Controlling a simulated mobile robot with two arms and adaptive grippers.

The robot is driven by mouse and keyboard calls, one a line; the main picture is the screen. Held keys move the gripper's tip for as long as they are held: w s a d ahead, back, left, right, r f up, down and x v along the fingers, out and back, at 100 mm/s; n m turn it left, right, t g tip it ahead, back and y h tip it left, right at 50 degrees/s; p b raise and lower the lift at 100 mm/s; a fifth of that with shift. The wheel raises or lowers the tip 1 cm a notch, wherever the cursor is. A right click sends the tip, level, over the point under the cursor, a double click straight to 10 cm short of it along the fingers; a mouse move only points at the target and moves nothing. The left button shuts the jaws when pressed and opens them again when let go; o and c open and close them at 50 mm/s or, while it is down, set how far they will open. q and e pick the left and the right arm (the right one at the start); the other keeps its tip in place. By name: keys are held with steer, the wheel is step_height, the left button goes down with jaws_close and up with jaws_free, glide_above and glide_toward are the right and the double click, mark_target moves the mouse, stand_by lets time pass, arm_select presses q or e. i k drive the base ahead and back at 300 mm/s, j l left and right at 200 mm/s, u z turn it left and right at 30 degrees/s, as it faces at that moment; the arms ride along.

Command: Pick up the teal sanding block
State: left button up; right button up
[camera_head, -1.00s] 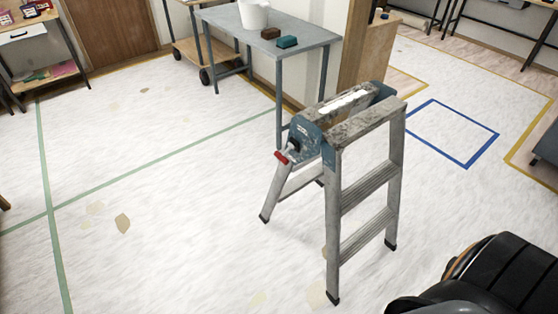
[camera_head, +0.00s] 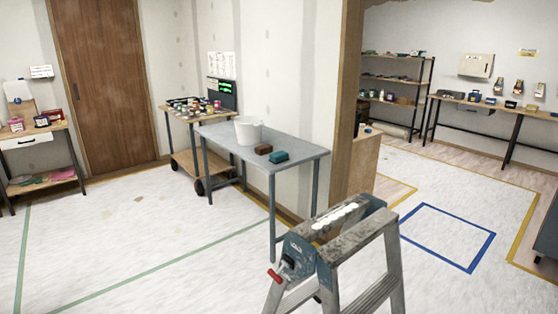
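The teal sanding block (camera_head: 293,157) lies on the grey metal table (camera_head: 312,153), near its right end. A brown block (camera_head: 264,149) lies just left of it, and a white bucket (camera_head: 248,131) stands behind to the left. The teal block is fully visible, with nothing on it. Neither of my grippers shows in the head view now, so their state is not shown.
A grey stepladder (camera_head: 335,240) stands in front of the table's right end. A wheeled cart (camera_head: 181,157) with jars is behind the table. Blue tape (camera_head: 446,262) marks a square on the floor at right. The floor left of the table is open.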

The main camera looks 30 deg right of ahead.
mark_target(276, 158)
steer(key=z, duration=0.3)
steer(key=l+z, duration=0.6)
steer(key=z, duration=0.15)
steer(key=l+z, duration=0.55)
steer(key=z, duration=0.2)
steer(key=i+l+z, duration=0.2)
steer(key=i+l, duration=0.15)
steer(key=i+l+z, duration=0.15)
steer(key=i+l, duration=0.15)
steer(key=i, duration=0.15)
steer(key=i+l+z, duration=0.2)
steer(key=i, duration=0.25)
steer(key=i+l+z, duration=0.15)
steer(key=i, duration=0.3)
steer(key=i+l+z, duration=0.2)
steer(key=i, duration=0.25)
steer(key=i+j+u, duration=0.15)
steer(key=i+u, duration=0.6)
steer(key=i+l+u, duration=0.2)
steer(key=i+u, duration=0.2)
steer(key=i+l+u, duration=0.4)
steer(key=i, duration=0.15)
steer(key=j, duration=0.1)
